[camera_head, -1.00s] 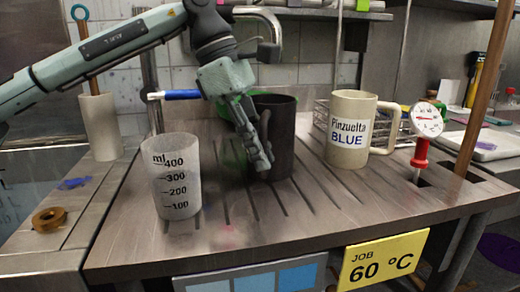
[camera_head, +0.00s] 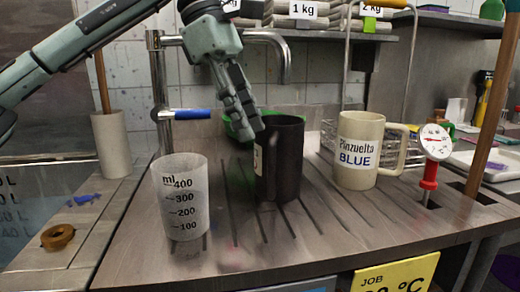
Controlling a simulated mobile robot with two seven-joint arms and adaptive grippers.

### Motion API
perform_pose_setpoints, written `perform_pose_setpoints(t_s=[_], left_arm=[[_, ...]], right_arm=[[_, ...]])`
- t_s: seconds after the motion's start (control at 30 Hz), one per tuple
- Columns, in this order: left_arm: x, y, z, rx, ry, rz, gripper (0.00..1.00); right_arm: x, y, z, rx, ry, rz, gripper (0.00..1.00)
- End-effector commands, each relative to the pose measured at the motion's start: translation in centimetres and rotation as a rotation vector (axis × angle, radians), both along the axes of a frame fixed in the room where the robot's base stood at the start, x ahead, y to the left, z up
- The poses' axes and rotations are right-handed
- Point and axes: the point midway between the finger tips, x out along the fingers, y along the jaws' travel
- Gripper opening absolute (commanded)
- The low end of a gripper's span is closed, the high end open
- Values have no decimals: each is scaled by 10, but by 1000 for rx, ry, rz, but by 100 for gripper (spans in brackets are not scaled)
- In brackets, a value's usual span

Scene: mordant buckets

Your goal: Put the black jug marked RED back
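The black jug (camera_head: 284,168) stands upright on the grooved drainboard (camera_head: 330,232). A pale label shows edge-on at its left side, and its word cannot be read. No handle of it shows clearly. My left gripper (camera_head: 250,132) hangs from above at the jug's left rim, with its fingers pointing down. The fingers overlap each other in this view, so their opening cannot be judged. I cannot tell whether they touch the rim. My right gripper is not in view.
A cream jug marked Pinzuelta BLUE (camera_head: 358,155) stands right of the black jug. A measuring beaker (camera_head: 181,205) stands front left. A red-stemmed thermometer (camera_head: 431,165), wooden pole (camera_head: 496,100), tap (camera_head: 165,75) and green item (camera_head: 237,128) are nearby. The front drainboard is clear.

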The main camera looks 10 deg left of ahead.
Motion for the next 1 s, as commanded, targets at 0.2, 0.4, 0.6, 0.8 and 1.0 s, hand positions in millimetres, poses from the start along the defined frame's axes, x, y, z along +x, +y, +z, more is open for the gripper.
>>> perform_pose_setpoints(t_s=[0.2,0.4,0.6,0.8,1.0], left_arm=[[1,9,24,0,0,0,32],[1,11,27,0,2,-1,32],[1,11,27,0,1,0,32],[1,11,27,0,1,0,32],[1,11,27,0,1,0,32]], right_arm=[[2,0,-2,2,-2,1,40],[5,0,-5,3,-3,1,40],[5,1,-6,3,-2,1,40],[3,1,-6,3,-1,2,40],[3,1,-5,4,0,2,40]])
